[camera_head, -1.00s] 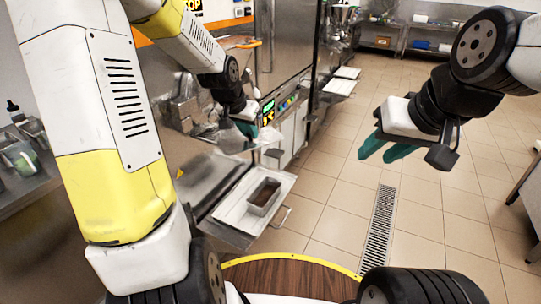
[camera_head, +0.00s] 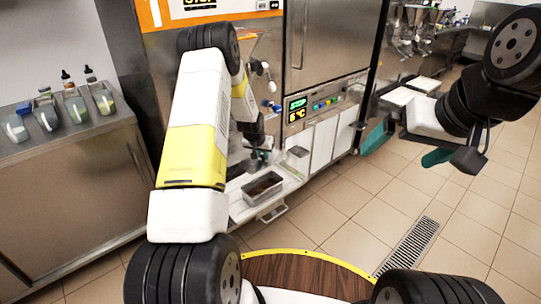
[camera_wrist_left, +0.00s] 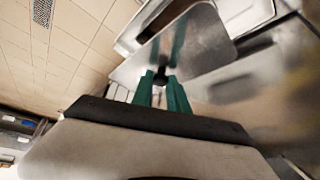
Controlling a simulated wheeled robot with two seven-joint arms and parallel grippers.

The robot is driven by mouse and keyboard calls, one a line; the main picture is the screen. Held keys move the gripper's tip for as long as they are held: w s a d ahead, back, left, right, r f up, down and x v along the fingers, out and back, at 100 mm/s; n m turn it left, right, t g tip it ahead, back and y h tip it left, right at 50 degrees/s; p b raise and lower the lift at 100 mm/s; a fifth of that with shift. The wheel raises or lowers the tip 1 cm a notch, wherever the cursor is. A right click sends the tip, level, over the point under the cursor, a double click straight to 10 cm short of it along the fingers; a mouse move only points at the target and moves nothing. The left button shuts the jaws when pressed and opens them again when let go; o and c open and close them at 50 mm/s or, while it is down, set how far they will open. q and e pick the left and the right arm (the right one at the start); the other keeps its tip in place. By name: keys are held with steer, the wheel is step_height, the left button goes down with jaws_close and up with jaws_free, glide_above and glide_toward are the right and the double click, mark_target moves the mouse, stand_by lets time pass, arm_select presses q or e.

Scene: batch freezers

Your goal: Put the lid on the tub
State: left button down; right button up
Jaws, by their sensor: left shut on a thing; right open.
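The tub (camera_head: 263,188) is a grey rectangular pan with brown contents. It stands on a white tray (camera_head: 243,214) below the freezer front. My left gripper (camera_head: 258,158) is just behind the tub in the head view, small and partly hidden by my arm. In the left wrist view its green fingers (camera_wrist_left: 162,92) are shut on a small dark knob. The knob appears to belong to a shiny grey sheet, the lid (camera_wrist_left: 135,72), which mirrors the fingers. The lid is hard to make out in the head view. My right gripper (camera_head: 406,148) is open and empty over the floor.
The freezer (camera_head: 325,55) with a lit display (camera_head: 297,108) rises behind the tub. White trays (camera_head: 422,84) stand further right. A steel counter (camera_head: 62,190) with several containers is at left. The tiled floor (camera_head: 340,210) is clear around a drain grate (camera_head: 408,247).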

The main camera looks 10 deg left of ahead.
arm_select(q)
steer(key=shift+w+a+f, duration=0.15)
steer(key=shift+w+f, duration=0.1)
steer(key=shift+f, duration=2.1)
steer(key=shift+w+a+f, duration=0.2)
steer(key=shift+w+f, duration=0.1)
steer(key=shift+f, duration=2)
steer(key=shift+w+a+f, duration=0.15)
steer(key=shift+w+f, duration=0.1)
steer(key=shift+f, duration=2.1)
steer(key=shift+s, duration=0.1)
steer(key=shift+f+n, duration=0.3)
steer(key=shift+f, duration=0.05)
steer(key=c, duration=1.1)
jaws_free()
steer(key=o, duration=0.5)
